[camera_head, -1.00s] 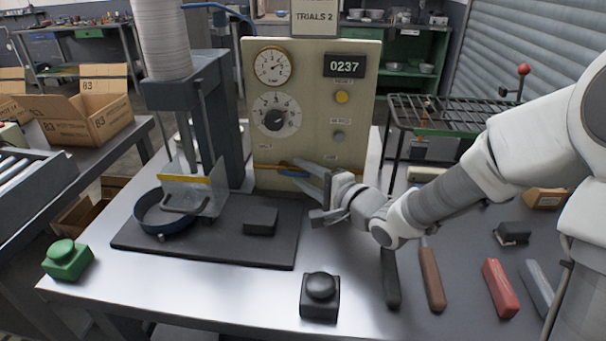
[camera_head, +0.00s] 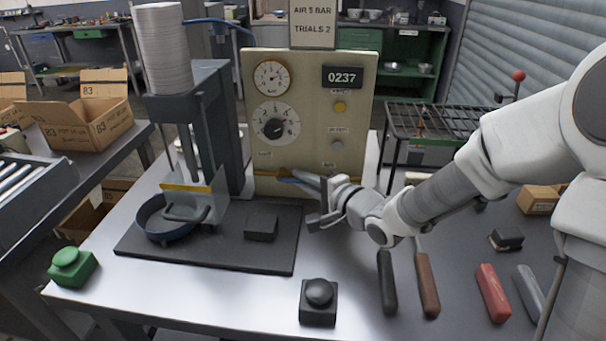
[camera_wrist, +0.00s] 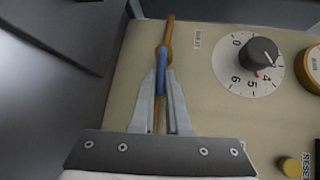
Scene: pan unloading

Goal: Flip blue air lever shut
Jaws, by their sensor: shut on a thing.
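The blue air lever (camera_head: 287,180) sits on a brass pipe (camera_head: 262,174) low on the front of the cream control panel (camera_head: 310,110). In the wrist view the blue lever (camera_wrist: 161,75) lies in line with the brass pipe (camera_wrist: 169,35), near its rounded brass fitting. My gripper (camera_head: 302,177) reaches in from the right. Its fingers (camera_wrist: 161,85) are shut on the lever, one on each side, and hide part of it.
The panel carries a dial (camera_head: 277,121), a gauge (camera_head: 272,77) and a yellow button (camera_head: 340,107). A press with a pan (camera_head: 160,228) stands left on a dark plate (camera_head: 140,245). A black button box (camera_head: 318,305) and several handles lie in front and right.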

